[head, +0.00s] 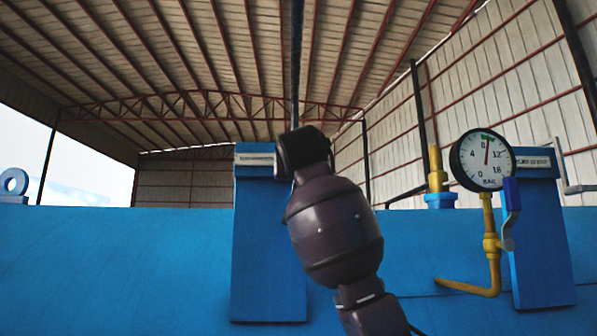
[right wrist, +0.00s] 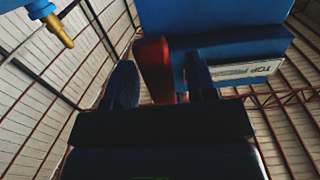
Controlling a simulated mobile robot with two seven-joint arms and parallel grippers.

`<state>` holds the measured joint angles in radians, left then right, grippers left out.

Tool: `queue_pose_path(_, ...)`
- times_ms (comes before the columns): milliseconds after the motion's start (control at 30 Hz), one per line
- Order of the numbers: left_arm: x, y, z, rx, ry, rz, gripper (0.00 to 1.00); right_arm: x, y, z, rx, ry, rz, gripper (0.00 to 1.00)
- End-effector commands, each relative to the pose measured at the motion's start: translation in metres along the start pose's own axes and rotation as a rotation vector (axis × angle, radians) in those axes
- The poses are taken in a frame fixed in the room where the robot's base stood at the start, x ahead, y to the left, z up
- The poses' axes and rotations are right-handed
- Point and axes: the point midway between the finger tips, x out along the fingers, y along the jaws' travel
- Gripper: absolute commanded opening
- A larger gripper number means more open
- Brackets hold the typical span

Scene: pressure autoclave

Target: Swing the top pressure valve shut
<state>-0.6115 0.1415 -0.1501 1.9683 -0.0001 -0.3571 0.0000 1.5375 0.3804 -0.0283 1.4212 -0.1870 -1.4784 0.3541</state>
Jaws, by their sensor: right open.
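The top pressure valve shows as a red handle (right wrist: 153,62) in the right wrist view, upright beside a blue post (right wrist: 215,22) whose partly cut-off sign (right wrist: 248,72) reads "TOP PRES…". My right gripper (right wrist: 160,72) is open, with one dark finger on each side of the red handle. In the head view my right gripper (head: 300,150) is at the top of the left blue post (head: 268,250). The red handle is hidden there. My left gripper is not in view.
A pressure gauge (head: 482,160) on a yellow pipe (head: 492,246), with a blue lever (head: 512,194), stands to the right before another blue post (head: 540,255). A brass fitting (head: 437,172) rises beside it. The blue vessel (head: 120,260) spans the lower view. Open air lies above.

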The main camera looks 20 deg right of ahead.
Motion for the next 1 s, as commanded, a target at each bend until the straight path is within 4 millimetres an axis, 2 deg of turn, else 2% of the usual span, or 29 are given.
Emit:
queue_pose_path(200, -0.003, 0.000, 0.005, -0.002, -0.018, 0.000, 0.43, 0.015, 0.000, 0.000, -0.001, -0.001, -0.001, 0.51)
queue_pose_path(500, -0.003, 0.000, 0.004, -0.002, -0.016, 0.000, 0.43, 0.016, 0.000, 0.001, -0.001, 0.000, -0.001, 0.51)
queue_pose_path(833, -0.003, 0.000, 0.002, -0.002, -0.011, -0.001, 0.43, 0.016, 0.000, 0.001, -0.001, 0.000, -0.001, 0.01)
queue_pose_path(1000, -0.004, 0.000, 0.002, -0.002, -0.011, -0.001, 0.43, 0.015, 0.000, 0.001, -0.001, 0.000, -0.001, 0.00)
